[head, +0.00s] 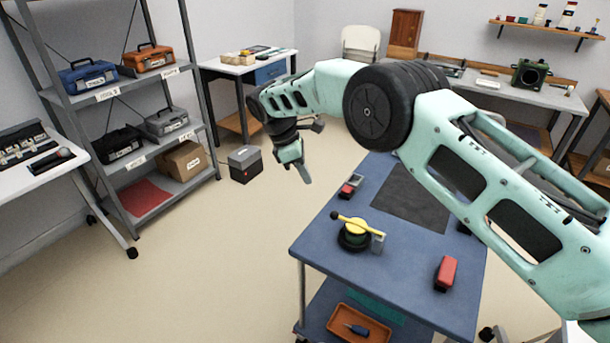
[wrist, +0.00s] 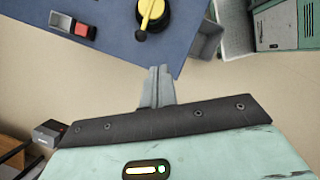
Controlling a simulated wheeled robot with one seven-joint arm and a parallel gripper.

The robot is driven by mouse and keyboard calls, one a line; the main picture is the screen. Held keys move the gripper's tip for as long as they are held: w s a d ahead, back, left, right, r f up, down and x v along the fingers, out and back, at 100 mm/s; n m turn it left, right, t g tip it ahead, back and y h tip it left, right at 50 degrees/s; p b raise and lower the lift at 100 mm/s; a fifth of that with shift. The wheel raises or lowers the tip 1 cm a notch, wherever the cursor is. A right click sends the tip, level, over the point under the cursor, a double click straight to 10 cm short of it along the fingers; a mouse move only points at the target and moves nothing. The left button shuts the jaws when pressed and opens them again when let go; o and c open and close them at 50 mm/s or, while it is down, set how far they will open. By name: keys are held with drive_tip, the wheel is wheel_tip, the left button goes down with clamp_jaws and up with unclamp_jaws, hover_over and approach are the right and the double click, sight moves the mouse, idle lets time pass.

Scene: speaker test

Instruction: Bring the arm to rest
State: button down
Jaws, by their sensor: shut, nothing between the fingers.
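My arm reaches across the head view from the right, with its elbow raised above the blue cart (head: 406,277). My gripper (head: 305,178) hangs at the arm's end, pointing down over open floor, left of the cart. Its fingers are shut with nothing between them. In the wrist view the closed fingers (wrist: 158,88) show against the floor, just off the cart's edge (wrist: 115,45). No thing touches the gripper in either view.
On the cart are a yellow-handled tool (head: 354,226), a red block (head: 446,273) and a dark mat (head: 408,195). A shelf (head: 147,205) with toolboxes stands left. A grey box (head: 245,165) sits on the floor.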

drive_tip(key=s+r+m+y, duration=0.4)
drive_tip(key=s+r, duration=0.9)
drive_tip(key=s, duration=0.5)
drive_tip(key=s+d+m, duration=0.3)
drive_tip(key=s+d, duration=0.2)
drive_tip(key=s, duration=0.6)
drive_tip(key=s+d+m+t+y, duration=0.1)
drive_tip(key=s+d, duration=0.3)
drive_tip(key=s, duration=0.7)
drive_tip(key=shift+s+d+m, duration=0.25)
drive_tip(key=shift+d+m, duration=0.15)
drive_tip(key=shift+m, duration=0.5)
